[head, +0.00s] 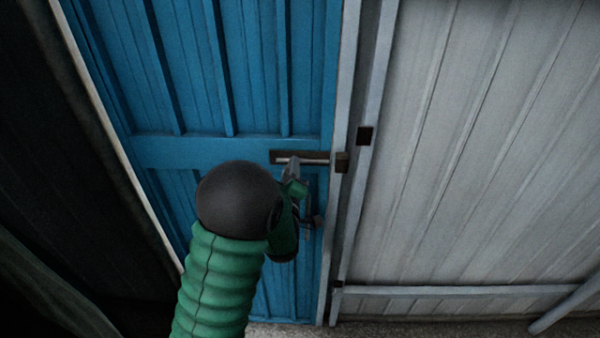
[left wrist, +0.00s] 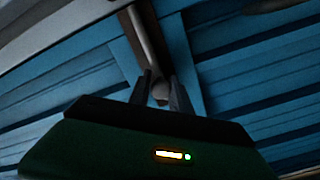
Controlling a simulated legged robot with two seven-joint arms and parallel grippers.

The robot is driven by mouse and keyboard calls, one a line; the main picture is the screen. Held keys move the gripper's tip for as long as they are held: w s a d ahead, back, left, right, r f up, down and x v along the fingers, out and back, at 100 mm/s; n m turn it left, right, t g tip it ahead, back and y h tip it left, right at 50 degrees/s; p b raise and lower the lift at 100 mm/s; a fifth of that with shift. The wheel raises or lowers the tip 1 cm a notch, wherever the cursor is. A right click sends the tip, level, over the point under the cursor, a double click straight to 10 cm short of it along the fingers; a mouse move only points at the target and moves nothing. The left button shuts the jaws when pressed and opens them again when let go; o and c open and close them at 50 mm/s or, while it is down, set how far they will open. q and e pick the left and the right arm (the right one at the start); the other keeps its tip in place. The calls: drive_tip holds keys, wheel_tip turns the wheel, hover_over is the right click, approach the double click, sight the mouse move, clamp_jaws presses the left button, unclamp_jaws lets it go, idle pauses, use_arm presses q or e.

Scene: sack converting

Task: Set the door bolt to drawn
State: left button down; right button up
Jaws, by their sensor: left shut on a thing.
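The door bolt (head: 316,160) is a pale rod on a dark brown plate, lying level across the right edge of the blue door (head: 215,150). Its right end reaches a dark bracket at the door's edge. My left gripper (head: 291,172) is at the left part of the bolt. In the left wrist view its fingers are shut on the bolt's round knob (left wrist: 160,90), with the rod (left wrist: 143,40) running away from it. My right gripper is not in view.
A dark handle (head: 314,222) is on the door below the bolt, partly behind my left gripper. A grey corrugated wall (head: 480,140) stands to the right of the post. A dark wall (head: 70,150) is at the left. A strip of floor shows at the bottom.

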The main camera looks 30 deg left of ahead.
use_arm(q)
drive_tip(key=shift+a+r, duration=0.3)
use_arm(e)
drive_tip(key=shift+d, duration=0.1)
use_arm(q)
drive_tip(key=c, duration=1.3)
unclamp_jaws()
drive_tip(key=shift+o, duration=0.2)
drive_tip(key=shift+w+a+f, duration=0.1)
drive_tip(key=shift+a+f, duration=0.35)
drive_tip(key=shift+f, duration=0.05)
drive_tip(key=p+v, duration=1.4)
drive_tip(key=v, duration=0.3)
drive_tip(key=shift+w+d+p, duration=0.25)
drive_tip(key=shift+d+p, duration=0.1)
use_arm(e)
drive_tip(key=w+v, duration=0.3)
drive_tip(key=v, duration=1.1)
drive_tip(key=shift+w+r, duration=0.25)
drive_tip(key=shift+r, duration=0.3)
use_arm(q)
drive_tip(key=shift+a, duration=0.2)
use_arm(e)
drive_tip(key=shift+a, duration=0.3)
